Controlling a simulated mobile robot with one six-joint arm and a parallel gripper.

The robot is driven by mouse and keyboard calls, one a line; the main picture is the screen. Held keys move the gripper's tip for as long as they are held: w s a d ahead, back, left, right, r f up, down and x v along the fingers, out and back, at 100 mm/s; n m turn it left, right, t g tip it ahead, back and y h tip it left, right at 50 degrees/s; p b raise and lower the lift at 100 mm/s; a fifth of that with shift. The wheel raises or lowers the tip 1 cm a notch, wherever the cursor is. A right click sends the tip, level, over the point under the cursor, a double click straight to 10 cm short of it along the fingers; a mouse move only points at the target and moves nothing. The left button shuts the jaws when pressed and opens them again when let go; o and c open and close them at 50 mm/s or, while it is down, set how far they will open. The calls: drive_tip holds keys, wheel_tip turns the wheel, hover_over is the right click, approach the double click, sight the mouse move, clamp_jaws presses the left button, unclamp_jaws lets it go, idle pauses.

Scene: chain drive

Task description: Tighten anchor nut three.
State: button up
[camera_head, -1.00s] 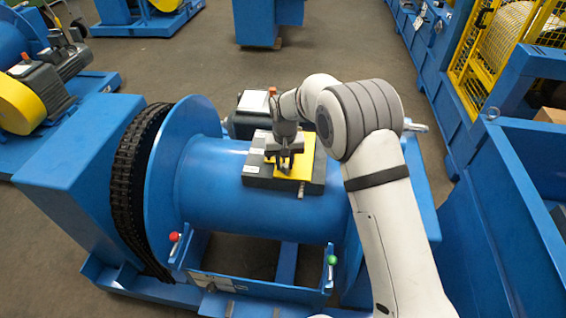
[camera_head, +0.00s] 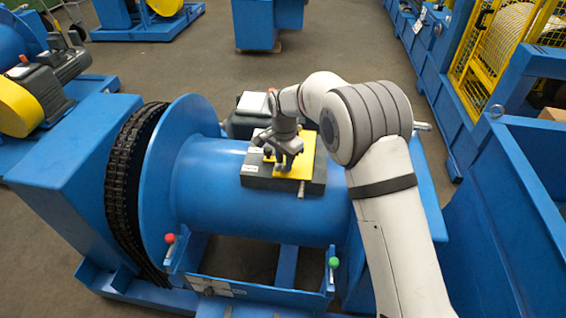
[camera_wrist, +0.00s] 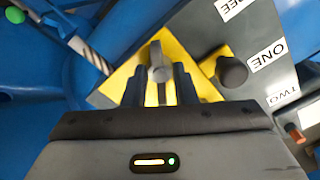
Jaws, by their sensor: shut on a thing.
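A dark block (camera_head: 262,181) with a yellow plate (camera_head: 309,165) lies on top of the blue drum. My gripper (camera_head: 283,165) reaches down onto the plate. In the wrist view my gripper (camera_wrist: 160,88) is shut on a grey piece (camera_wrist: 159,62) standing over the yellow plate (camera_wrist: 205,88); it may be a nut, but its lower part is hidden. A dark round knob (camera_wrist: 231,71) stands to the right, near label ONE (camera_wrist: 268,56). Label TWO (camera_wrist: 284,98) is lower right. A label ending in "REE" (camera_wrist: 231,8) is at the top edge.
A threaded rod (camera_wrist: 91,54) sticks out beside the plate. A red-knobbed lever (camera_head: 169,240) and a green-knobbed lever (camera_head: 332,263) stand in front of the drum (camera_head: 215,200). The chain and flange (camera_head: 160,170) are at left. A blue box-like frame (camera_head: 510,190) is at right.

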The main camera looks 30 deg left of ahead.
sight(284, 160)
drive_tip(key=m+b, duration=0.1)
drive_tip(key=m, duration=0.4)
drive_tip(key=shift+m, duration=0.3)
drive_tip(key=m, duration=0.4)
drive_tip(key=shift+m, duration=0.4)
drive_tip(key=o, duration=0.6)
drive_tip(key=shift+o, duration=0.2)
drive_tip(key=shift+r+b, duration=0.4)
drive_tip(key=shift+r, duration=3.55)
